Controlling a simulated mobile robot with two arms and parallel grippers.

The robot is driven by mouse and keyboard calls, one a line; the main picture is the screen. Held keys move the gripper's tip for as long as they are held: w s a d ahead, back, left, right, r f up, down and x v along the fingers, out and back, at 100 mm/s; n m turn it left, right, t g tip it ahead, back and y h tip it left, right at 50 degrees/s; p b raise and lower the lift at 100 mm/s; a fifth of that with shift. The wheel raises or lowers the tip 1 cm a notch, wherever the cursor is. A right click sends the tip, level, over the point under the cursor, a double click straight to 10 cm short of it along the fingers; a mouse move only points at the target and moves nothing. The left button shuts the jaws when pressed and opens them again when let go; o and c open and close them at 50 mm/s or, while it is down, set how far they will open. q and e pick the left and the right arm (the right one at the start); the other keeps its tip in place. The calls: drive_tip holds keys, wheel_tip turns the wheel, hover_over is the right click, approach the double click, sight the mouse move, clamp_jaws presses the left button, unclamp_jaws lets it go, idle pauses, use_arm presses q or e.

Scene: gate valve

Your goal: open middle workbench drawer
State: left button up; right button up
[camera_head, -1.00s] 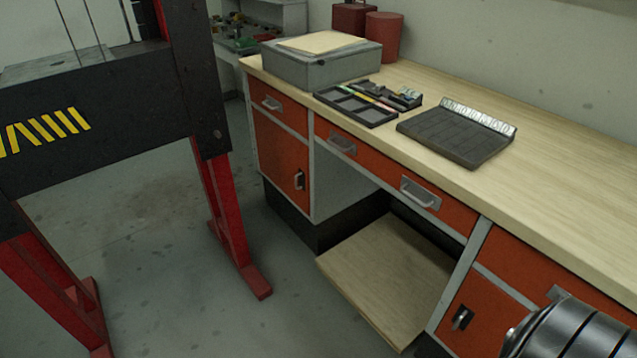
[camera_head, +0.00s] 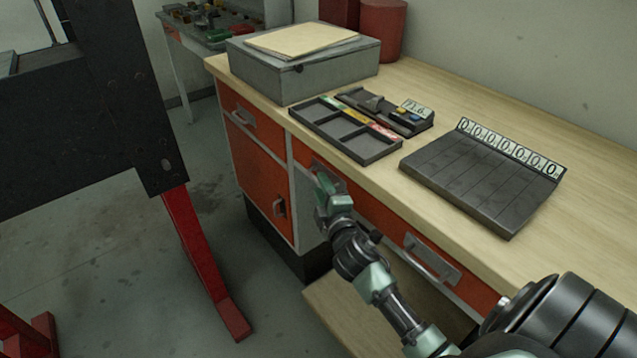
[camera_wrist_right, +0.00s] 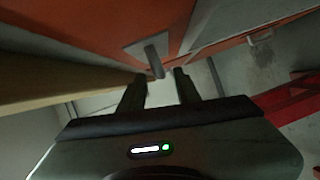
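The middle workbench drawer (camera_head: 378,222) is a wide orange front below the wooden top, and it looks shut. Its right metal handle (camera_head: 432,259) is clear in the head view; its left handle is mostly hidden behind my right gripper (camera_head: 323,184). In the right wrist view, a metal handle (camera_wrist_right: 153,61) on an orange front stands just ahead of the open fingers of my right gripper (camera_wrist_right: 162,78), roughly in line with the gap. I cannot tell whether the fingers touch it. My left gripper is not in view.
The worktop (camera_head: 430,108) carries a grey box (camera_head: 305,72), a compartment tray (camera_head: 345,132) and a dark sloped board (camera_head: 470,175). A smaller orange drawer (camera_head: 262,125) is to the left. A black-and-red frame (camera_head: 195,260) stands at left, with open floor between.

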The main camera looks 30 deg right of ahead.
drive_tip(key=x, duration=0.2)
drive_tip(key=shift+w+d+f, duration=0.15)
drive_tip(key=shift+w+f, duration=0.05)
drive_tip(key=shift+w, duration=0.15)
drive_tip(key=shift+w+d+b, duration=0.15)
drive_tip(key=shift+w+b, duration=0.15)
drive_tip(key=shift+w, duration=0.1)
clamp_jaws()
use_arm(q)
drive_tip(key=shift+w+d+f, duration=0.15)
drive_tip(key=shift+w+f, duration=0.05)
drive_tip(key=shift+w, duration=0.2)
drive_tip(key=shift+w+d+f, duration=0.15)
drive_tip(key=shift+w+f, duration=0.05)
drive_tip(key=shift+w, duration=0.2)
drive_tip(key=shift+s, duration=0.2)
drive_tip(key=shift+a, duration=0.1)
